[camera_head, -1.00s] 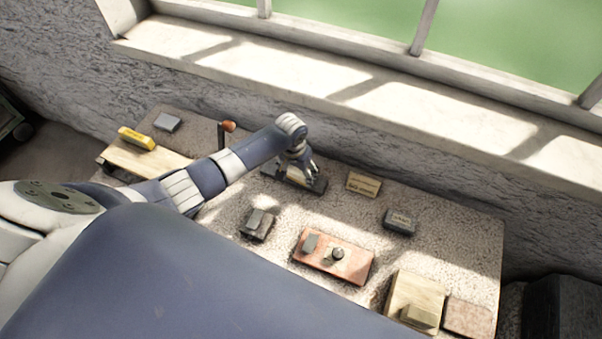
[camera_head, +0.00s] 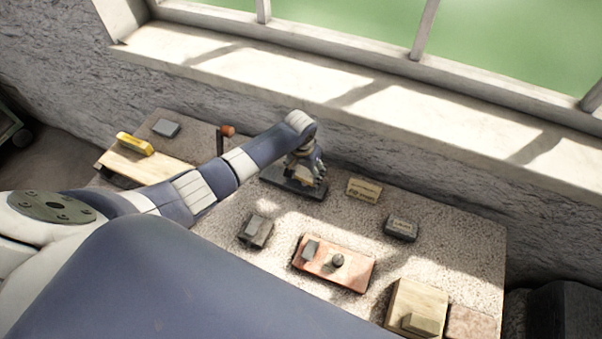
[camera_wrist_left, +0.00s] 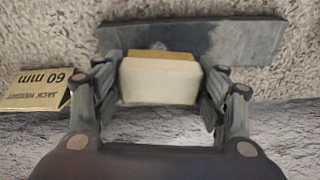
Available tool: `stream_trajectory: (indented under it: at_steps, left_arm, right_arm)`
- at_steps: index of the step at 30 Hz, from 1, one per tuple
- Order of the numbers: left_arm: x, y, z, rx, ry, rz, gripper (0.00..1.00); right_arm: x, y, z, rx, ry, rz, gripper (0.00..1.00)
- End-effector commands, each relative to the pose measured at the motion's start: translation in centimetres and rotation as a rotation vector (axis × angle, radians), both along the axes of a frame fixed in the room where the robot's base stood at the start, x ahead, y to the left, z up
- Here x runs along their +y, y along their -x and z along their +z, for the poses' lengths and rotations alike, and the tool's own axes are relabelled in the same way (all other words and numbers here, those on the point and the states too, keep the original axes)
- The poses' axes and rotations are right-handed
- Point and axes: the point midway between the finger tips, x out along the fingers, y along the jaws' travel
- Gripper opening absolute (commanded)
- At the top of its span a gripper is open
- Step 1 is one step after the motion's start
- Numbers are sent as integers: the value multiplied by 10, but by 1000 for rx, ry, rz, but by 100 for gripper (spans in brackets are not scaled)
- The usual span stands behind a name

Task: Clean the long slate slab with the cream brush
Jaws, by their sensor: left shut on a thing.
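The long slate slab (camera_head: 274,176) is a dark grey, narrow bar lying on the bench near its back edge. It also shows across the top of the left wrist view (camera_wrist_left: 238,42). My left gripper (camera_head: 312,178) is over the slab's right part in the head view. In the left wrist view its fingers (camera_wrist_left: 160,92) are shut on the cream brush (camera_wrist_left: 158,84), a cream block with a tan-yellow part beyond it. The brush overlaps the slab; I cannot tell whether it touches. The gripper hides part of the slab. My right gripper is not in view.
A "60 mm" sign (camera_head: 364,190) stands close to the slab's right end. A dark labelled block (camera_head: 401,228), a grey block (camera_head: 256,230), a reddish board (camera_head: 311,267) and a wooden block (camera_head: 420,302) lie nearer. A yellow object (camera_head: 135,144) lies at left. An orange-topped post (camera_head: 228,131) stands behind my arm.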

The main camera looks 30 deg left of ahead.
Motion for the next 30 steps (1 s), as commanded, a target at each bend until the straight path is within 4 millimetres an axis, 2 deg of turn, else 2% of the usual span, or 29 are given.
stream_trajectory:
  at_steps: [12, 30]
  left_arm:
    - [0, 0, 0, 0, 0, 0, 47]
    - [0, 1, -12, 1, 0, 0, 47]
  right_arm:
    - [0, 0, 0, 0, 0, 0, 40]
    - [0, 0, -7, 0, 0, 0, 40]
